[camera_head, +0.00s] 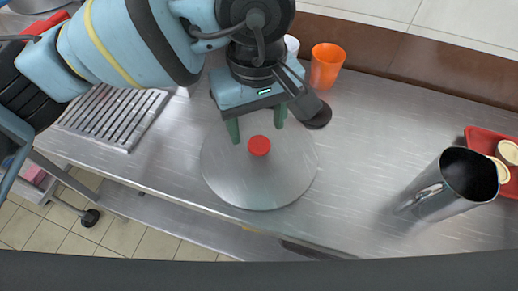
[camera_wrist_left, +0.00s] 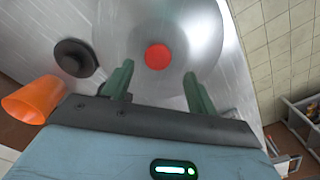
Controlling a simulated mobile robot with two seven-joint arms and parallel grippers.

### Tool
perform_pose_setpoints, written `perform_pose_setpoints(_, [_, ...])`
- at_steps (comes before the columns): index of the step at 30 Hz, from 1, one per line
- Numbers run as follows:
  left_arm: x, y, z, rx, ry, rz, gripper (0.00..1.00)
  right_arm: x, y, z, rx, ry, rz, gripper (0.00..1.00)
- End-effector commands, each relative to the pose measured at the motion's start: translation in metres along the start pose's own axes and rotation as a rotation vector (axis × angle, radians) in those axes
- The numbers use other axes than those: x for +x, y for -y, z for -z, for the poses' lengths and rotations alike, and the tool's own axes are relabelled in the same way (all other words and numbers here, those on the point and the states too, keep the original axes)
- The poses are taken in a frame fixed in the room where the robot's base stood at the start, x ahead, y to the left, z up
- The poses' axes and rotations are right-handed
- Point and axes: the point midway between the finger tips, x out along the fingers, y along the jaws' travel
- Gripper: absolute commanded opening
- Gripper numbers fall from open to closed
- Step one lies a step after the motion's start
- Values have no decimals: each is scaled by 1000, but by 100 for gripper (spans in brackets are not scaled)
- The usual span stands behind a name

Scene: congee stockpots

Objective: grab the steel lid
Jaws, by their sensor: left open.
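The steel lid (camera_head: 258,184) is a round, shiny disc with a red knob (camera_head: 259,146) at its centre, lying on the steel counter. My left gripper (camera_head: 256,125) is over the far part of the lid, with its two green fingers apart and pointing towards the knob. In the left wrist view, the lid (camera_wrist_left: 200,35) fills the top middle, and the red knob (camera_wrist_left: 158,56) shows ahead of and between the open fingers (camera_wrist_left: 158,82). Nothing is between the fingers. My right gripper is not in view.
An orange cup (camera_head: 327,66) stands behind the lid, near a black round object (camera_head: 319,117) beside my gripper. A steel pitcher (camera_head: 450,186) and a red tray (camera_head: 485,142) are on the right. A slatted drain grate (camera_head: 116,114) is on the left. Counter right of the lid is clear.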

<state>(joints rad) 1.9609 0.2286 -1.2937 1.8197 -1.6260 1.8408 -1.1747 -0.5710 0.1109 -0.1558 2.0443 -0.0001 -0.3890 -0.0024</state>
Motion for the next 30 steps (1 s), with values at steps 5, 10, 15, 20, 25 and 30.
perform_pose_setpoints(5, [16,-1,-1,0,3,2,58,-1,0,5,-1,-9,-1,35])
perform_pose_setpoints(10, [39,-3,0,0,2,1,58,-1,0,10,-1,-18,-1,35])
perform_pose_setpoints(15, [51,-3,0,1,1,-1,58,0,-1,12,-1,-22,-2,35])
perform_pose_setpoints(20, [52,-3,0,0,1,-1,58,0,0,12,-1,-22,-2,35])
perform_pose_setpoints(25, [51,-3,0,0,1,-1,44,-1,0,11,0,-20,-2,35])
perform_pose_setpoints(30, [51,-3,0,0,0,-1,22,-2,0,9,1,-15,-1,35])
